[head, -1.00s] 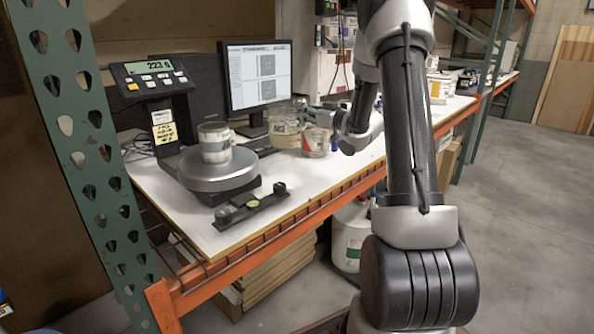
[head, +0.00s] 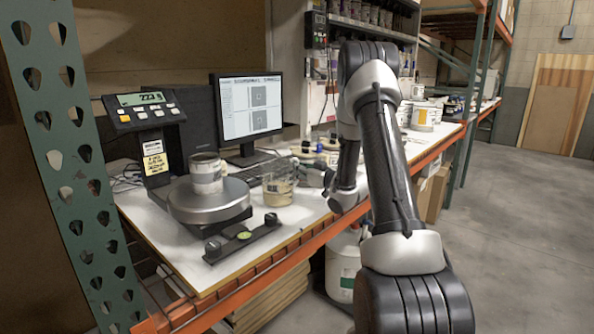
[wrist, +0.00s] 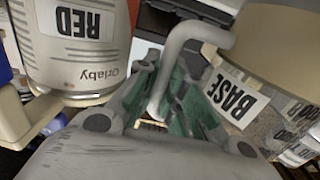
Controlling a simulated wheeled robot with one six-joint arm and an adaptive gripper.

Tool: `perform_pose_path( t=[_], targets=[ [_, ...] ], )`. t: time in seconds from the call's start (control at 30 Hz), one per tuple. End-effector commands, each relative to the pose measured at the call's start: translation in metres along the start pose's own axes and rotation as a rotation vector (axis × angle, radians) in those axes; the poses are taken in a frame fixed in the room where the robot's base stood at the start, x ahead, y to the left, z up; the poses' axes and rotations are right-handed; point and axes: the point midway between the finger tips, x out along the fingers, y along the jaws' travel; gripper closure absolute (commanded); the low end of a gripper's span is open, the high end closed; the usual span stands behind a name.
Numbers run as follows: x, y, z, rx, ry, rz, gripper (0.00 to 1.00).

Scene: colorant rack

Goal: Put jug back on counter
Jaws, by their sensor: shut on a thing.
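The jug (head: 278,187) is clear, with beige contents, and appears upright over the white counter (head: 200,255), in front of the keyboard and right of the scale. I cannot tell whether its base touches the counter. My gripper (head: 303,176) is at its right side, shut on its handle. In the wrist view my gripper (wrist: 165,100) closes around the pale bent handle. The jug's BASE label (wrist: 233,95) shows at the right there.
A scale (head: 209,203) with a can (head: 206,173) on it stands left of the jug and reads about 223. A black bar (head: 241,240) lies at the front edge. A monitor (head: 248,108) stands behind. A RED-labelled container (wrist: 80,45) is close in the wrist view.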

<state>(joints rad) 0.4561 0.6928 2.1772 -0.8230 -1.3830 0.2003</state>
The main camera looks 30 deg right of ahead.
Motion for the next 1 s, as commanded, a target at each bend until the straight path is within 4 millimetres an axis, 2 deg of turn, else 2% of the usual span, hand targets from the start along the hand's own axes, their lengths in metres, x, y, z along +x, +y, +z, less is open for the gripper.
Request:
perform_pose_path(
  t=[0.07, 0.1, 0.2, 0.57, 0.67, 1.0],
  targets=[
    [0.0, 0.0, 0.002, 0.001, 0.002, 0.0, 1.0],
    [0.0, 0.0, 0.002, 0.0, 0.0, 0.0, 0.84],
    [0.0, 0.0, 0.002, 0.0, 0.0, 0.0, 0.68],
    [-0.001, 0.0, -0.001, 0.0, 0.0, 0.001, 0.68],
    [-0.014, 0.002, -0.001, 0.001, -0.002, 0.004, 0.68],
    [-0.089, 0.001, -0.001, 0.001, -0.001, 0.005, 0.68]
  ],
)
